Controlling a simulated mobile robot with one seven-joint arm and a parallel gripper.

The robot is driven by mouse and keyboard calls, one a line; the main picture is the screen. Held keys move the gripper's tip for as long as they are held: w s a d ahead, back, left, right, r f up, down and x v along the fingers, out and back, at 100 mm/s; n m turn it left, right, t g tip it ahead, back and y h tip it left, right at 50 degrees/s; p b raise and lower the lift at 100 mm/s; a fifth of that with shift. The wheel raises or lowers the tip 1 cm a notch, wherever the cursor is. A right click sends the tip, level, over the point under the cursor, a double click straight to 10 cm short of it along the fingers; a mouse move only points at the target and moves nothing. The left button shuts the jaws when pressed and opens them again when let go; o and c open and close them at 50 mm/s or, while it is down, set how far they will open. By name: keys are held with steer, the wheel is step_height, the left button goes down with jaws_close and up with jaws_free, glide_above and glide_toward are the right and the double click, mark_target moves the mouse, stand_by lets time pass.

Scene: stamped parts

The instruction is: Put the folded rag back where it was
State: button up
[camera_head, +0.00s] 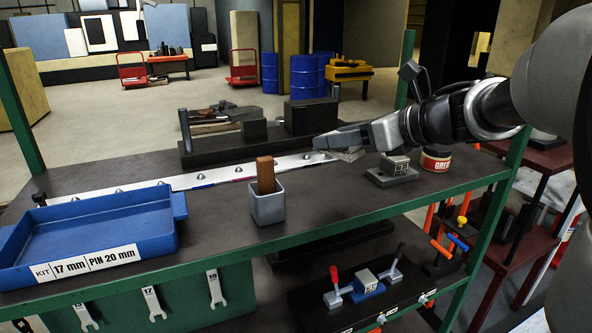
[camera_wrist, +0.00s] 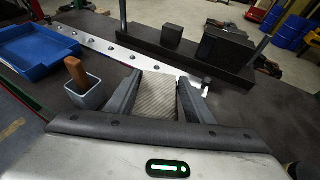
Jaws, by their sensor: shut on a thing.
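The folded rag (camera_wrist: 157,94) is a light, woven-looking pad between the two fingers of my gripper (camera_wrist: 158,82) in the wrist view. My gripper (camera_head: 330,143) is shut on it. In the head view the rag (camera_head: 349,154) shows as a grey textured edge under the fingers, partly hidden by them. It is over the dark shelf top (camera_head: 330,195), close to the right end of the white strip (camera_head: 222,174). I cannot tell whether the rag touches the shelf.
A grey cup (camera_head: 267,205) with a brown wooden piece (camera_head: 265,174) stands left of my gripper. A blue tray (camera_head: 160,240) lies far left. A grey stamped block (camera_head: 394,166) and a red-labelled can (camera_head: 436,160) stand right. Dark blocks (camera_head: 311,117) line the back.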

mark_target(335, 193)
steer(key=shift+w+f, duration=0.2)
steer(key=shift+f, duration=0.1)
step_height(335, 193, down, 9)
steer(key=shift+f+b, duration=0.15)
steer(key=shift+b, duration=0.6)
steer(key=shift+f, duration=0.2)
steer(key=o, duration=1)
steer(key=shift+r, duration=0.1)
steer(key=shift+c, duration=0.2)
steer(key=shift+r, duration=0.2)
steer(key=v, duration=1.2)
